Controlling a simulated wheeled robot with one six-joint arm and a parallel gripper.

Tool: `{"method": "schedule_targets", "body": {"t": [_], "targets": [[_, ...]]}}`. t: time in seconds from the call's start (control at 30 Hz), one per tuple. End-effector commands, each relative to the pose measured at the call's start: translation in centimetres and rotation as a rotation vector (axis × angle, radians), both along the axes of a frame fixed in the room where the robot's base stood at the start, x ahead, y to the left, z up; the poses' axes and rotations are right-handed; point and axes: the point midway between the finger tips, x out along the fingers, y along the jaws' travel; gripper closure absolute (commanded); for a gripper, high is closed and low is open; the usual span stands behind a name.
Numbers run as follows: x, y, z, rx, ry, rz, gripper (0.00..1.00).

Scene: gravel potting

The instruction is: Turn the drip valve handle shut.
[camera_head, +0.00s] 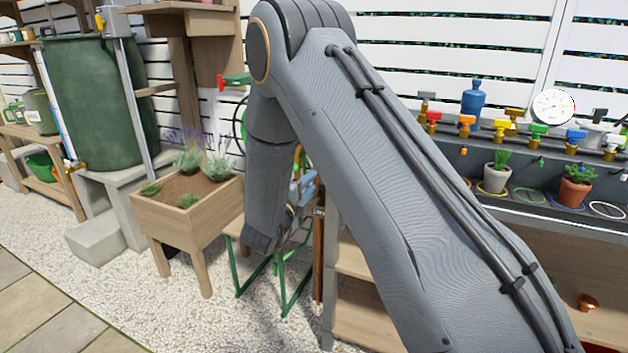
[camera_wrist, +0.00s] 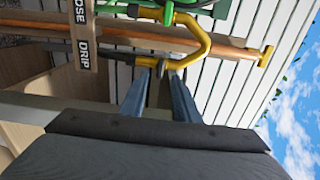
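In the wrist view, my gripper (camera_wrist: 158,76) has two blue-grey fingers standing apart. A small brass valve body (camera_wrist: 150,62) lies at their tips, joined to a black tube that runs left. A narrow dark piece (camera_wrist: 159,92), which may be the drip valve handle, shows between the fingers; I cannot tell whether the fingers touch it. A wooden sign (camera_wrist: 82,32) reading DRIP and HOSE hangs left of the valve.
A copper pipe (camera_wrist: 236,50) and a bent brass tap (camera_wrist: 205,42) lie just beyond the fingers. In the head view, a wooden planter (camera_head: 185,217) stands left of my arm, a green barrel (camera_head: 95,105) farther left. A bench with colored valves (camera_head: 537,131) is right. Gravel lies between.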

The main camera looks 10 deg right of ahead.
Motion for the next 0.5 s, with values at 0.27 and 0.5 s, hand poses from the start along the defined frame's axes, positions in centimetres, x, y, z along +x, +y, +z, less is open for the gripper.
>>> {"method": "schedule_targets", "body": {"t": [0.27, 0.5], "targets": [[-2.1, 1.7, 0.0, 0.0, 0.0, 0.002, 0.71], [-2.2, 1.8, 0.0, 0.0, 0.0, 0.001, 0.71]]}}
